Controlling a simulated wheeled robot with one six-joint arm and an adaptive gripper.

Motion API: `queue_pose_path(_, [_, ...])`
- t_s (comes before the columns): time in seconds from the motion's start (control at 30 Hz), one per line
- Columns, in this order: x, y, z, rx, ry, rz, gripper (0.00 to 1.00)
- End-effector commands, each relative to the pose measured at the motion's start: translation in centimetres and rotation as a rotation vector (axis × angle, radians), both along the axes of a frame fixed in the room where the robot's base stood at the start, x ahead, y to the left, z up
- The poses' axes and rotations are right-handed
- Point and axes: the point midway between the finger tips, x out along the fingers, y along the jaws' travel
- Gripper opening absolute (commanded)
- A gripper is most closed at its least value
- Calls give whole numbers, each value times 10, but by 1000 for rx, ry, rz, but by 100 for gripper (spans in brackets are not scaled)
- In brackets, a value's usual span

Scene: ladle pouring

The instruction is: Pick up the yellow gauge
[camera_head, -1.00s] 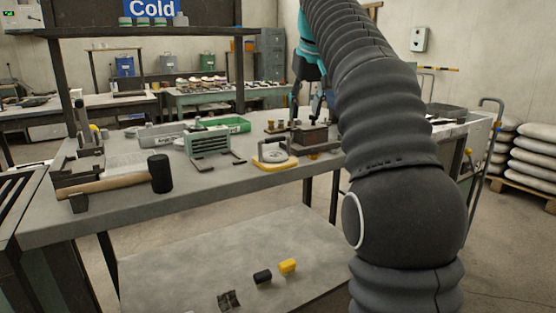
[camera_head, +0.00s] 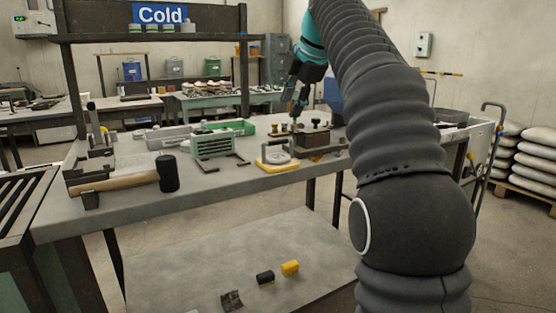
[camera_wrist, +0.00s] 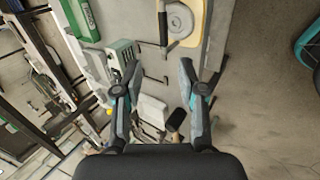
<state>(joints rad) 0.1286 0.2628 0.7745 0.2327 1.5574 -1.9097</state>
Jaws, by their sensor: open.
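The yellow gauge (camera_head: 276,166) lies on the grey workbench near its front edge, with a yellow base and a round pale dial. It also shows at the top of the wrist view (camera_wrist: 182,40), partly cut off by the frame. My gripper (camera_head: 295,112) is behind and above the gauge in the head view, apart from it. In the wrist view my gripper (camera_wrist: 160,70) has its fingers spread with nothing held between them, and the gauge is beyond the fingertips.
A dark block fixture (camera_head: 313,138) stands just right of the gauge. A green-grey slotted stand (camera_head: 217,145) is to its left, with a black-headed mallet (camera_head: 168,173) farther left. A green tray (camera_head: 232,126) lies behind. The lower shelf holds a yellow block (camera_head: 290,268) and a black block (camera_head: 265,277).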

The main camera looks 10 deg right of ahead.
Motion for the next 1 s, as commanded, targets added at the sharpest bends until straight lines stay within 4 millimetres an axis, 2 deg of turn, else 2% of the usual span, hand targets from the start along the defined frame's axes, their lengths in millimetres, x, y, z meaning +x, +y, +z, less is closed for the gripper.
queue_pose_path(0.17, [7,4,-14,-15,-3,26,40])
queue_pose_path(0.5, [38,15,-62,-15,-2,27,40])
queue_pose_path(0.83, [47,19,-78,-14,-3,27,40])
queue_pose_path(1.0, [54,24,-98,-14,-1,27,40])
